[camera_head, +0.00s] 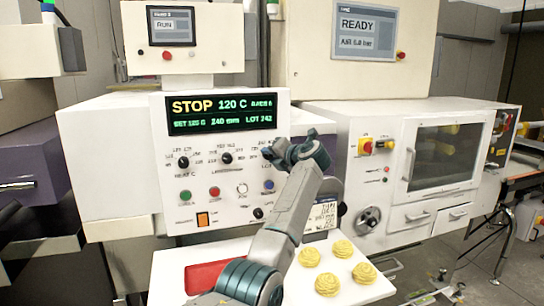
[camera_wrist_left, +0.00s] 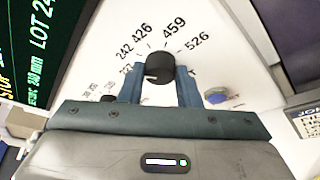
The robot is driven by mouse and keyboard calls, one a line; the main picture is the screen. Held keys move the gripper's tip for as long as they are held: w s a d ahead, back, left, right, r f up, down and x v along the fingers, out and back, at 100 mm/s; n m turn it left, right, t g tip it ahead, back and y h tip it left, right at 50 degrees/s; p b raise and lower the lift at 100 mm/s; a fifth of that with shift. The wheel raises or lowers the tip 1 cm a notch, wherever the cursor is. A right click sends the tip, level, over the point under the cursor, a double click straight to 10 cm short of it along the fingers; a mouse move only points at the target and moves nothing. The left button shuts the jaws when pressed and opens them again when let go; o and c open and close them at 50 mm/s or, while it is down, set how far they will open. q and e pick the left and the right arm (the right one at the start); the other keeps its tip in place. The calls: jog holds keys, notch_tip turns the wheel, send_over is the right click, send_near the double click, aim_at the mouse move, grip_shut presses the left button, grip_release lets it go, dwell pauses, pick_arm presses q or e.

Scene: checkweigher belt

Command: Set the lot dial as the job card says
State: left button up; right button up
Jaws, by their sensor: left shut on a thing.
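The lot dial (camera_wrist_left: 158,66) is a black knob on the white panel, with 242, 426, 459 and 526 printed around it in the left wrist view. My left gripper (camera_wrist_left: 161,86) has its two blue fingers shut on the dial, one on each side. In the head view my left gripper (camera_head: 290,152) is at the panel's right side and hides the dial. The display (camera_head: 220,113) reads STOP, 120 C and LOT 242. The job card (camera_head: 320,216) is partly behind my arm and too small to read. My right gripper is not in view.
A blue button (camera_wrist_left: 217,97) is close to the right finger. Below are a red pad (camera_head: 212,275) and yellow pastry-like nests (camera_head: 341,249) on a white surface.

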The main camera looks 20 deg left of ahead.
pick_arm(q)
jog(key=shift+n+h, duration=1.1)
jog(key=shift+n, duration=0.5)
jog(key=o, duration=1)
jog(key=shift+c, duration=0.2)
jog(key=shift+s, duration=0.1)
jog(key=shift+s+d+r+b, duration=0.1)
jog(key=shift+s+d+b, duration=0.15)
jog(key=shift+b, duration=0.05)
jog(key=b+v, duration=0.3)
jog(key=v, duration=0.7)
